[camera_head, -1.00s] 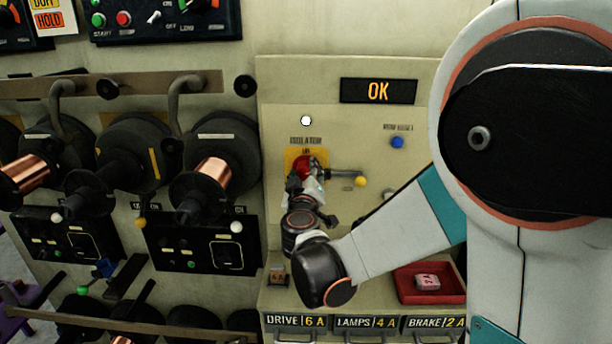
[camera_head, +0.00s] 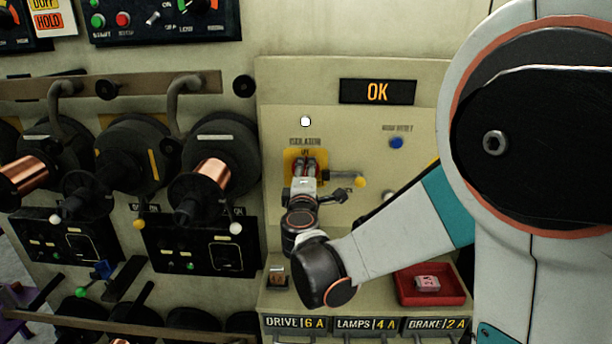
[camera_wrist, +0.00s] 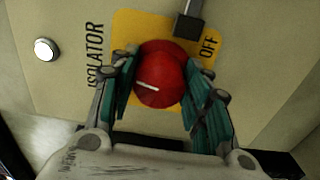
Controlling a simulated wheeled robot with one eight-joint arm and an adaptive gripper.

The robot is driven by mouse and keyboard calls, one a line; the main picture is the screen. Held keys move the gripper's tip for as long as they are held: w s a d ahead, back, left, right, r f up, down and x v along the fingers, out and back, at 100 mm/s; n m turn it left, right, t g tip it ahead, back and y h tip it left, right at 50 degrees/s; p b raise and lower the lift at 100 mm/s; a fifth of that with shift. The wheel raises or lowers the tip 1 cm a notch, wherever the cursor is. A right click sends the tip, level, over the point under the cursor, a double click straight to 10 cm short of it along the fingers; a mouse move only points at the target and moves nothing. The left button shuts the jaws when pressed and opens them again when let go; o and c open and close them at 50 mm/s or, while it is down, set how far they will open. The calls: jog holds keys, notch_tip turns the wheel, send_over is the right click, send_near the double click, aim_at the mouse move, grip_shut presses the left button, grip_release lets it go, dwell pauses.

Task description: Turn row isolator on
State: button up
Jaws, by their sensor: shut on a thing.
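The row isolator is a round red knob (camera_wrist: 160,75) with a white line, on a yellow plate (camera_wrist: 125,30) marked ISOLATOR and OFF. In the wrist view the white line lies nearly level in the picture, slightly slanted. My gripper (camera_wrist: 160,88) has its green-padded fingers on both sides of the knob and is shut on it. In the head view my gripper (camera_head: 305,172) covers most of the knob, with a little red showing; the yellow plate (camera_head: 290,157) shows around it.
A white lamp (camera_head: 305,121) sits above the isolator and a display (camera_head: 378,91) reads OK. A bar with a yellow ball (camera_head: 360,182) projects right of the knob. A blue button (camera_head: 397,143) is farther right. A red tray (camera_head: 432,298) lies below; copper spools (camera_head: 212,172) stand left.

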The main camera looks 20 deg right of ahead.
jog(key=shift+n, duration=1.2)
jog(key=o, duration=0.8)
jog(key=shift+a, duration=0.1)
jog(key=shift+c, duration=0.2)
jog(key=v, duration=0.7)
jog(key=shift+s, duration=0.25)
